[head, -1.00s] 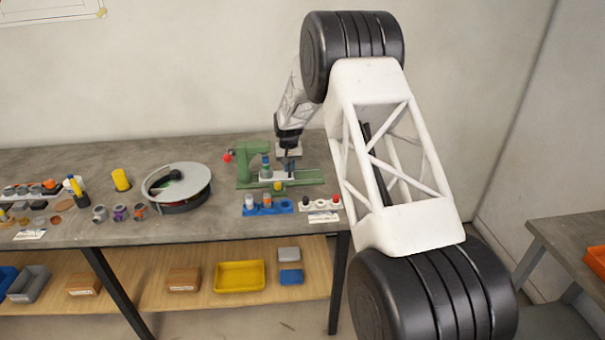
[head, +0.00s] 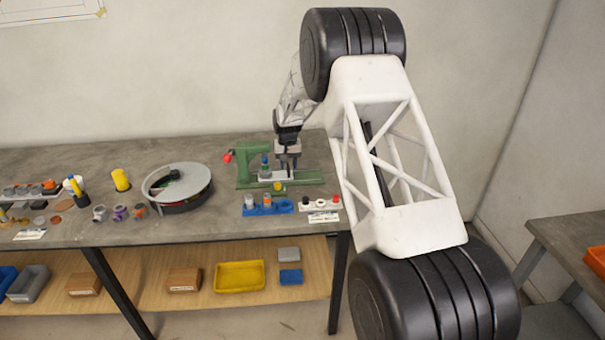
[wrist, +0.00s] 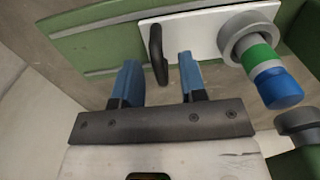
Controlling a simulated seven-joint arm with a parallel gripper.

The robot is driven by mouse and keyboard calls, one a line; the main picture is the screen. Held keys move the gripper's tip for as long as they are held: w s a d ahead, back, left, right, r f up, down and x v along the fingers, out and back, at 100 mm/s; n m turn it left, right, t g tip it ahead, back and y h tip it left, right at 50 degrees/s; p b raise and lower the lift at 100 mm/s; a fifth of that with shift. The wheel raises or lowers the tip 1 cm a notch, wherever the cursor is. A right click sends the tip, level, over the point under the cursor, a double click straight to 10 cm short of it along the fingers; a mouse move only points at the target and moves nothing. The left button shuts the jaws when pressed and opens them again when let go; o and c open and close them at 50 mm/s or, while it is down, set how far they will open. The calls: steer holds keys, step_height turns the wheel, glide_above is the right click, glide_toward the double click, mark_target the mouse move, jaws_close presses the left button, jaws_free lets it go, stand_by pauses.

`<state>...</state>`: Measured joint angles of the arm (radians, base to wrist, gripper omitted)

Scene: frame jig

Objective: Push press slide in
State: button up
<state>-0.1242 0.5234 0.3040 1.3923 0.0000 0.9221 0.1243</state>
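The green press (head: 246,152) stands on the bench with its long green base running right. Its white slide (wrist: 200,30) carries a stack (wrist: 262,66) with grey, green and blue bands. The stack also shows in the head view (head: 265,162), right of the press column. A dark upright handle (wrist: 155,52) is on the slide's near end in the wrist view. My gripper (wrist: 158,75) is open, its blue fingertips on either side of the handle in the picture. I cannot tell whether they touch it. In the head view, my gripper (head: 289,172) is over the slide's right part.
A blue holder (head: 268,210) with several pieces and a white holder (head: 320,205) stand in front of the press. A round grey-topped carousel (head: 178,184) is to the left. A red knob (head: 228,157) sticks out left of the press. Bench is clear behind the carousel.

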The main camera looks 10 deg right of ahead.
steer(key=shift+r, duration=2.85)
steer(key=shift+s+d+r, duration=0.15)
steer(key=shift+s+r, duration=0.15)
steer(key=shift+r, duration=0.15)
steer(key=s+d+r, duration=0.3)
steer(key=s+r, duration=0.4)
steer(key=s, duration=0.3)
steer(key=s+d+r+t, duration=0.1)
steer(key=s+d+r, duration=0.1)
steer(key=s+r, duration=0.65)
steer(key=s+d+r, duration=0.3)
steer(key=s+r, duration=0.2)
steer(key=s, duration=0.7)
steer(key=s+d+f, duration=0.1)
steer(key=s+d, duration=0.1)
steer(key=s, duration=1.6)
steer(key=s+d+f+t, duration=0.1)
steer(key=s+d, duration=0.1)
steer(key=s, duration=1.6)
steer(key=shift+s+f+t, duration=0.2)
steer(key=shift+f+t, duration=0.1)
